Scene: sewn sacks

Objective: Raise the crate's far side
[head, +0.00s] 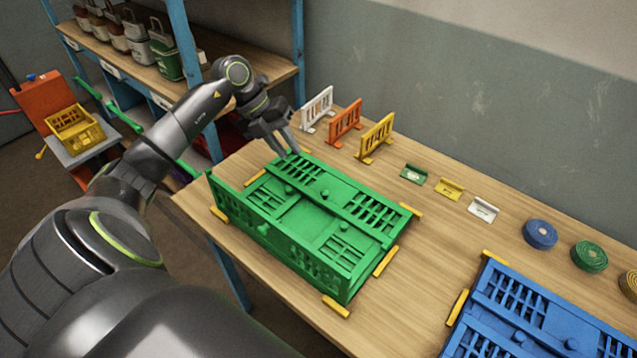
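The green crate (302,213) sits on the wooden table between yellow corner strips. Its slotted panels lie flat across the top, and the far side lies down among them. The slotted near long face is towards me; I cannot tell whether it is a raised wall. My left gripper (287,151) is at the crate's far left corner, pointing down. Its two fingers are apart with a gap between them, and nothing shows between them. I cannot tell whether a fingertip touches the crate. My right gripper is out of view.
A blue crate (536,318) stands at the lower right. White (317,108), orange (345,123) and yellow (377,137) small racks stand behind the green crate. Small coloured holders and coiled straps (540,233) line the back. A shelf (265,68) with tins rises at the back left.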

